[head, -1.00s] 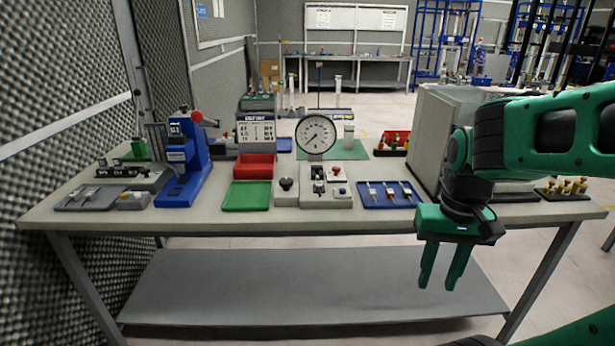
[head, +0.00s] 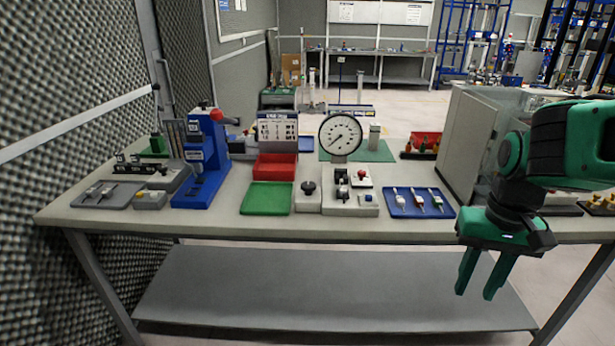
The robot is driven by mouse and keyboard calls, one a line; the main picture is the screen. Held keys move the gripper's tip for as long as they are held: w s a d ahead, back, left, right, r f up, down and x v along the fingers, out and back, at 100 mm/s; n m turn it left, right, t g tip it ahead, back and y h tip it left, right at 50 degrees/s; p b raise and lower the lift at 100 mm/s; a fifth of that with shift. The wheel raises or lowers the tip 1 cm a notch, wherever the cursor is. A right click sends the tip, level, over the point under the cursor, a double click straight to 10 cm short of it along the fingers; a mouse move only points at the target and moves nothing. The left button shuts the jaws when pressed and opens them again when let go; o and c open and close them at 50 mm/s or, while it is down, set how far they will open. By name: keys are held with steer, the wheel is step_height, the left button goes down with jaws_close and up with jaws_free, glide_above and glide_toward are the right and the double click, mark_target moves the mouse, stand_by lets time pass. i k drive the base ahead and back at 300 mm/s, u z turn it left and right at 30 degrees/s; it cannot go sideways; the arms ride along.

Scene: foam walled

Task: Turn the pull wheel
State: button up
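I cannot tell for sure which part is the pull wheel. A black knob (head: 308,187) sits on top of a small grey box at the front middle of the bench. A blue press (head: 203,160) with a red ball (head: 216,115) at its top stands at the left of the bench; any wheel on it is too small to make out. My gripper (head: 475,295) hangs in front of the bench's front edge at the right, fingers pointing down. Its two fingers are apart with nothing between them. It is well away from both the knob and the press.
A grey control box (head: 350,203) with a red button stands right of the knob, below a round gauge (head: 340,135). A green tray (head: 266,198) lies left of it, a blue tray (head: 419,203) right. A tall grey cabinet (head: 468,140) stands near my arm. Foam wall is at far left.

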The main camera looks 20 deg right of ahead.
mark_target(309, 186)
steer(key=i, duration=0.85)
